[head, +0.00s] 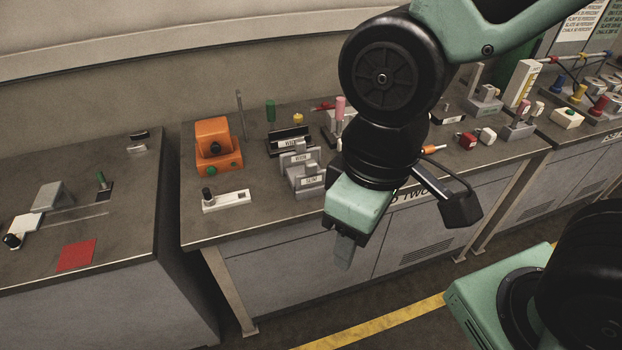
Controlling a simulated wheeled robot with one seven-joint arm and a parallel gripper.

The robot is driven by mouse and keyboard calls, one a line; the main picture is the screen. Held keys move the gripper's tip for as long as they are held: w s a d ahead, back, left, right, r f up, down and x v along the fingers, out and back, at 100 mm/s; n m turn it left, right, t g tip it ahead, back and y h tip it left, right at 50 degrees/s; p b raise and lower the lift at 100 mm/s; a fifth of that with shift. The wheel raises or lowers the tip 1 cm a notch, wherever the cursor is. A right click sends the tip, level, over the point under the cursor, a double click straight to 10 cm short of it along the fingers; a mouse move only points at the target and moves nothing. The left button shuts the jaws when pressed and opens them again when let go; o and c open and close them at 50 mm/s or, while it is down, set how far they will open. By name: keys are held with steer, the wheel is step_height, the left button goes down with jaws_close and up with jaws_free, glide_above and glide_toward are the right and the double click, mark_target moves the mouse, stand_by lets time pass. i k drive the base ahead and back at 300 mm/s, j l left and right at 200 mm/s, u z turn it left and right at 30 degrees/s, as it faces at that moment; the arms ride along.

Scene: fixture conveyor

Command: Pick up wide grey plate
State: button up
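No single thing stands out for certain as the wide grey plate. Several grey upright plate-like pieces with white labels (304,175) stand in a group on the middle bench. A grey angled piece (50,195) lies on the left bench. My gripper (343,254) hangs in front of the middle bench's front edge, fingers pointing down, to the right of and nearer than the labelled pieces. One finger shows from the side, so its opening cannot be told. No object shows in it. My arm hides part of the bench behind it.
An orange block fixture (213,143) and a white switch plate (226,201) sit left of the labelled pieces. A red square (76,256) marks the left bench. A gap separates the two benches.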

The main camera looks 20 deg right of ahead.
mark_target(298, 157)
steer(key=i+j+u, duration=0.25)
steer(key=i+j, duration=0.15)
steer(key=i+j+u, duration=0.2)
steer(key=i, duration=0.45)
